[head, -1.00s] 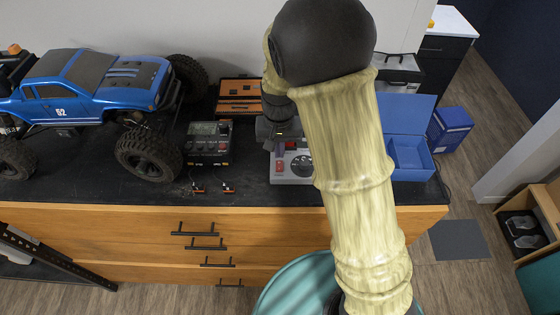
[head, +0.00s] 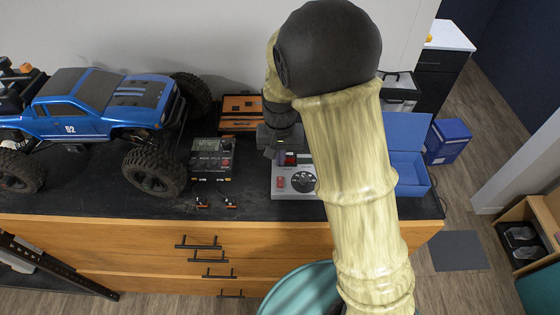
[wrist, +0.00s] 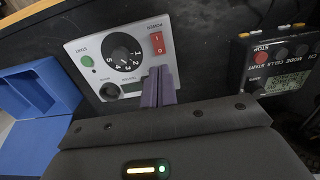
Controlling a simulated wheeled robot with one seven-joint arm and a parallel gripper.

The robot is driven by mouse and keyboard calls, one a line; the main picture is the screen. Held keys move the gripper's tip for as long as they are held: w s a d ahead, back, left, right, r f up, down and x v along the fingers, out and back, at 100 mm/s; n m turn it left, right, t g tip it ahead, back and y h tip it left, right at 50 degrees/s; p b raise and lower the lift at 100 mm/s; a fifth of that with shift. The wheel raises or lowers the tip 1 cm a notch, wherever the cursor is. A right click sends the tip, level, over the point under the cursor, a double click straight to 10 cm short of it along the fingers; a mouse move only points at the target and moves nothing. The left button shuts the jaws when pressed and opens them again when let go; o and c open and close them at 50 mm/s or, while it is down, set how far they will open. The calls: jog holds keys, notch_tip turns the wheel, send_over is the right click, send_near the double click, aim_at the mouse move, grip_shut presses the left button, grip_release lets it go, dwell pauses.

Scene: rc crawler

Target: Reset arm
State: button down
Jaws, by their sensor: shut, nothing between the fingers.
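My arm rises from the bottom of the head view and bends at a dark joint near the top. My gripper (head: 284,155) hangs over the dark worktop, above the grey control box. In the wrist view my gripper (wrist: 159,88) has its two purple fingers together with nothing between them. The control box (wrist: 120,60) lies just beyond the fingertips, with a numbered black dial, a red rocker switch, a green button and a black knob. I cannot tell whether the fingertips touch it. In the head view my arm partly hides the control box (head: 283,193).
A blue RC truck (head: 95,115) stands on the left of the worktop. A charger (head: 212,158) sits beside it, with an open orange case (head: 241,111) behind. An open blue box (head: 409,170) is at the right end. Wooden drawers (head: 130,258) are below.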

jog(key=s+d+f+t+b, duration=0.1)
jog(key=s+d+b, duration=0.5)
jog(key=s+d, duration=0.6)
jog(key=shift+s+d+t, duration=0.25)
jog(key=shift+d+t, duration=0.55)
jog(key=shift+d, duration=0.05)
